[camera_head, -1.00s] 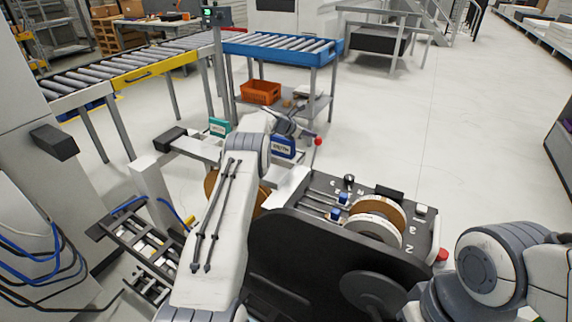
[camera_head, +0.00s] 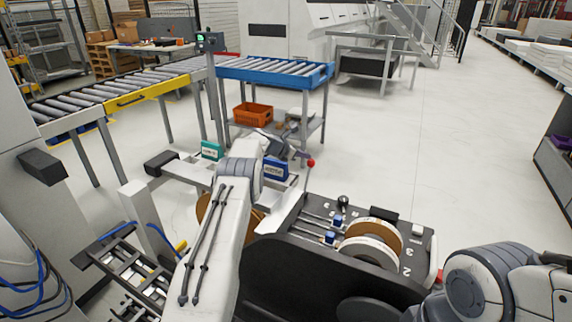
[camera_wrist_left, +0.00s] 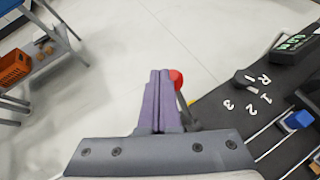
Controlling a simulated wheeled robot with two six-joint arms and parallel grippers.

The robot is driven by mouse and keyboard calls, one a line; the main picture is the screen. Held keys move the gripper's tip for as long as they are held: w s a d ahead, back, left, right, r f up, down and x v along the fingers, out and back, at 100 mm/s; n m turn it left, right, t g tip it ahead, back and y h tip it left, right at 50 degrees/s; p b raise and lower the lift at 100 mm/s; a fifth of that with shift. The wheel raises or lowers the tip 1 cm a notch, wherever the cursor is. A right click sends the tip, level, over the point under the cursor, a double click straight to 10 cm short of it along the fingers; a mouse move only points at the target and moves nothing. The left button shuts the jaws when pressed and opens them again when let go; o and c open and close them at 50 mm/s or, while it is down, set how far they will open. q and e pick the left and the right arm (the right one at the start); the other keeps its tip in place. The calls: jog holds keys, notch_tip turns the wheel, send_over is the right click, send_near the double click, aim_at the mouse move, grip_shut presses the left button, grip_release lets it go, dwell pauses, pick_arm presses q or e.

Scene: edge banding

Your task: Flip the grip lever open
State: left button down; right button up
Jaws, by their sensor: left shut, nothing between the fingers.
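The lever with a red ball knob (camera_head: 311,163) stands at the far left end of the dark edge banding machine (camera_head: 322,262). In the left wrist view the red ball (camera_wrist_left: 176,78) is just right of my fingertips, with its grey stem running down beside the fingers. My left gripper (camera_head: 302,154) is shut and empty, its purple fingers (camera_wrist_left: 158,100) side by side. I cannot tell whether they touch the lever. My right arm enters at the lower right of the head view; its gripper is out of view.
A black-knobbed selector (camera_wrist_left: 245,77) sits by the marks R, 1, 2, 3, near a display (camera_wrist_left: 294,41). Edge band rolls (camera_head: 372,244) and blue clamps (camera_head: 334,221) lie on the machine. A blue roller table (camera_head: 275,73) with an orange crate (camera_head: 253,113) stands behind; open floor is right.

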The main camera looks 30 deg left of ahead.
pick_arm(q)
jog(key=b+v, duration=0.2)
jog(key=v, duration=0.8)
jog(key=shift+f, duration=0.1)
